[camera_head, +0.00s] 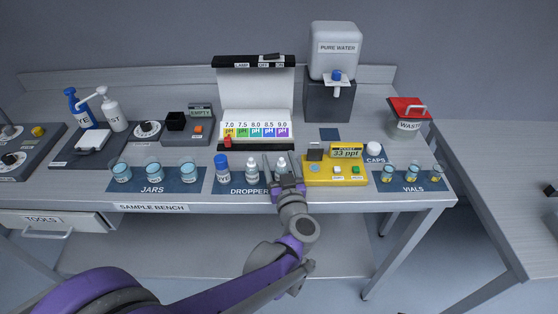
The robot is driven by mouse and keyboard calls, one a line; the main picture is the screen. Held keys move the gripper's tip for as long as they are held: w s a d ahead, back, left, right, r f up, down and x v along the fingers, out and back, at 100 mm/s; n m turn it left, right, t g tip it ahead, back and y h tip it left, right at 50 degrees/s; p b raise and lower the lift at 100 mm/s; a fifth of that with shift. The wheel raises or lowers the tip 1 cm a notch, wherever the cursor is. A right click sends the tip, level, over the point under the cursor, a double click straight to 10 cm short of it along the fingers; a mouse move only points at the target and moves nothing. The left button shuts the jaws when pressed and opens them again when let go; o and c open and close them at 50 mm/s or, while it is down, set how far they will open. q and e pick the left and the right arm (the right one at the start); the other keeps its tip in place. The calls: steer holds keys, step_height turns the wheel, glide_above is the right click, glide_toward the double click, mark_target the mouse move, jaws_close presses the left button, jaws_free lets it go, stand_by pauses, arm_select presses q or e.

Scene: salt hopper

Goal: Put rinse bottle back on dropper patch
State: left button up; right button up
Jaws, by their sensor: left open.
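The dropper patch (238,190) is a dark blue mat at the front of the bench, partly hidden by my arm. A blue bottle (222,167) and a white bottle (252,171) stand upright on it. Another white bottle (281,161) shows between the fingers of my left gripper (281,166) at the patch's right end. The gripper is open around it; I cannot tell whether the fingers touch it or whether its base rests on the patch. The bottle labels are too small to read, so I cannot tell which is the rinse bottle. My right gripper is not in view.
The yellow meter (335,172) stands close right of the gripper. The pH chart (256,126) stands behind. Jars (154,173) are at the left, vials (411,173) at the right.

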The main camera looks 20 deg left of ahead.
arm_select(q)
steer(key=shift+r, duration=0.2)
steer(key=s+d+r+h, duration=0.1)
steer(key=s+d, duration=0.1)
steer(key=s, duration=0.1)
steer(key=s+d+r+m+t+h, duration=0.1)
steer(key=s+d, duration=0.1)
steer(key=s, duration=0.1)
steer(key=s+d+r+t+h, duration=0.1)
steer(key=s+d, duration=0.1)
steer(key=s, duration=0.1)
steer(key=shift+d+m, duration=0.3)
steer(key=shift+m, duration=0.1)
steer(key=s+d+f+m+g+h, duration=0.35)
steer(key=m+h, duration=0.25)
steer(key=h, duration=0.4)
steer(key=s+a+f+n+g+y, duration=0.1)
steer(key=s+a+f+g+y, duration=0.1)
steer(key=s+a+f+g, duration=0.3)
steer(key=s+a+f+n+g+y, duration=0.1)
steer(key=s+a+f+g+y, duration=0.1)
steer(key=s+a+f+g, duration=0.2)
steer(key=s+a+f, duration=0.3)
steer(key=s, duration=0.4)
steer(key=shift+s+a+f+g+y, duration=0.15)
steer(key=shift+a+f+g+y, duration=0.05)
steer(key=shift+f+g+y, duration=0.2)
